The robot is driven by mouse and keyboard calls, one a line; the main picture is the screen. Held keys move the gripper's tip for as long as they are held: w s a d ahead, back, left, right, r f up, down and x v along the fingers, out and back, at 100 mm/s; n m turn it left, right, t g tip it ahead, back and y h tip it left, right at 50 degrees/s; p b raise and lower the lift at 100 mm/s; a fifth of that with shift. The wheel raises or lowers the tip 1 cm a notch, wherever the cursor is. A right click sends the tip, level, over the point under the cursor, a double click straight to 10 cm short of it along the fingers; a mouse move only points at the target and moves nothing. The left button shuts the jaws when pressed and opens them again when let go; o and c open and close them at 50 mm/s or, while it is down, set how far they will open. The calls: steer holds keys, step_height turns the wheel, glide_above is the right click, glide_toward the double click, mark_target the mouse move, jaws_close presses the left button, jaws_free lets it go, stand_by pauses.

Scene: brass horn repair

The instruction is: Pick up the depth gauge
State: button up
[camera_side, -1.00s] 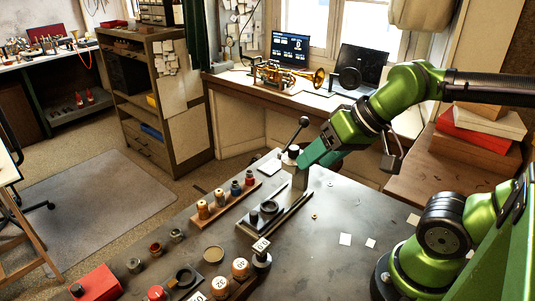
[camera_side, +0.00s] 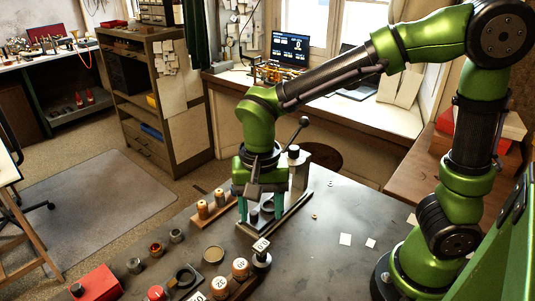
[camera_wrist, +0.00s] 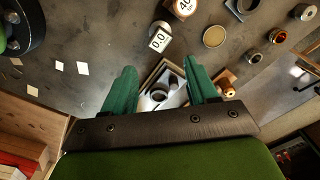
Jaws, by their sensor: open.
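My gripper (camera_side: 270,207) is open and points down over a flat tool plate (camera_side: 242,228) on the grey bench. In the wrist view its two green fingers (camera_wrist: 163,72) stand on either side of that plate (camera_wrist: 147,78), with nothing held between them. A dark round ring-like part (camera_wrist: 158,95) and a small dark knob (camera_wrist: 173,80) sit on the plate between the fingers. In the side view a small dark upright part (camera_side: 254,216) shows there, partly behind the gripper. I cannot tell for sure which part is the depth gauge.
A lever press (camera_side: 294,155) stands just behind the gripper. A black-based piece with a numbered white tag (camera_side: 261,248) and numbered wooden pieces (camera_side: 240,266) stand in front. Wooden spools (camera_side: 203,209) stand at left. The bench at right is mostly clear, with white paper squares (camera_side: 345,239).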

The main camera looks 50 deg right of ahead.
mark_target(262, 243)
step_height(262, 243, down, 9)
steer(key=shift+f, duration=0.1)
steer(key=shift+s+a+f, duration=0.1)
steer(key=shift+f, duration=1.25)
steer(key=shift+a+f, duration=0.1)
steer(key=shift+f, duration=1.2)
steer(key=shift+c, duration=0.3)
